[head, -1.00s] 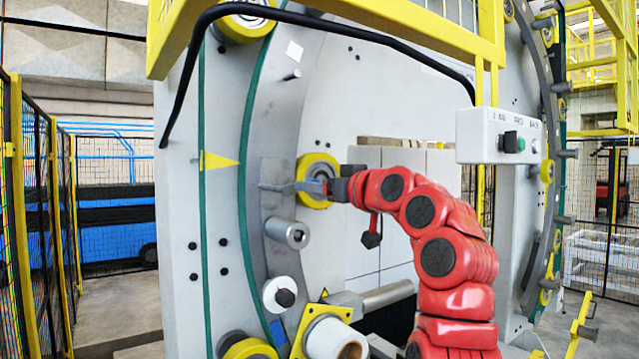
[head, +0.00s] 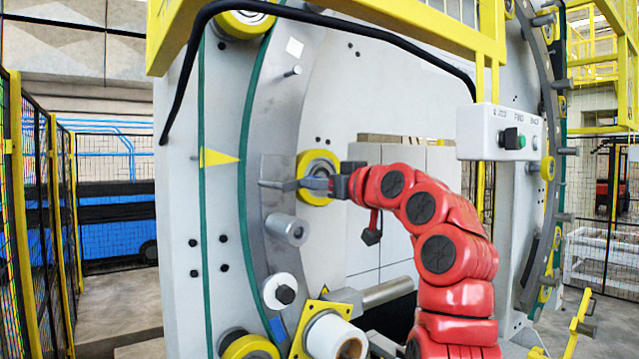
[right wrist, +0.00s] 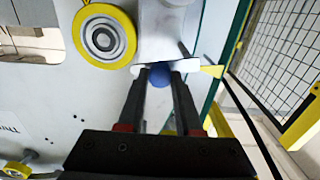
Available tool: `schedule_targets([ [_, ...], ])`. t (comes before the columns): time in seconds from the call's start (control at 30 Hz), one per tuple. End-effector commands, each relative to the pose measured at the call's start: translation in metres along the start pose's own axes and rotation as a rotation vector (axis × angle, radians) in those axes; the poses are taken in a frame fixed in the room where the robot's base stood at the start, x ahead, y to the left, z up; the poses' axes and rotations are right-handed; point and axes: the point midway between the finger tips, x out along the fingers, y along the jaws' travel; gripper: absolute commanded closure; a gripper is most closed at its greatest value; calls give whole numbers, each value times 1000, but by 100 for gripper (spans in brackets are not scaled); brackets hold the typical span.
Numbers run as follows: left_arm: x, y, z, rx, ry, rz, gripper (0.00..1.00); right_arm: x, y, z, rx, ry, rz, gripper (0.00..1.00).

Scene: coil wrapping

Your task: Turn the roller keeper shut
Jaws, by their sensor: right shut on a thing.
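The roller keeper shows in the head view as a grey bar (head: 277,184) lying nearly level across the ring's edge, left of a yellow-rimmed roller (head: 304,190). My right gripper (head: 318,184) reaches in from the right, in front of that roller. In the right wrist view, the two dark fingers (right wrist: 160,80) are closed around a blue knob (right wrist: 159,72) at the edge of a pale plate (right wrist: 168,66). The yellow roller (right wrist: 104,37) is left of the fingers there. How the knob joins the bar is hidden by the fingers. My left gripper is not in view.
A grey cylinder (head: 287,230) and a white disc (head: 280,291) stick out below the gripper. A yellow pointer (head: 218,159) is at the left. A control box (head: 500,133) hangs at the right. A mesh fence (head: 40,210) stands at far left.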

Motion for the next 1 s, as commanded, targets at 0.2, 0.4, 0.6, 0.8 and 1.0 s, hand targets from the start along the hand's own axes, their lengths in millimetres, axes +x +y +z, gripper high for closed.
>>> schedule_targets([
  [0.2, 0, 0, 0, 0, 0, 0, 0, 0, 0, 0, 0, 0, 0, 100],
  [0.4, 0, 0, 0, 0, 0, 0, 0, 0, 0, 0, 0, 0, 0, 100],
  [0.6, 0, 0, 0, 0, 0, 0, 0, 0, 0, 0, 0, 0, 0, 100],
  [0.8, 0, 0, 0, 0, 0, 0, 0, 0, 0, 0, 1, 0, 0, 100],
  [1.0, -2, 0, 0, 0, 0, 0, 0, 0, 0, 2, 35, 0, 0, 100],
])
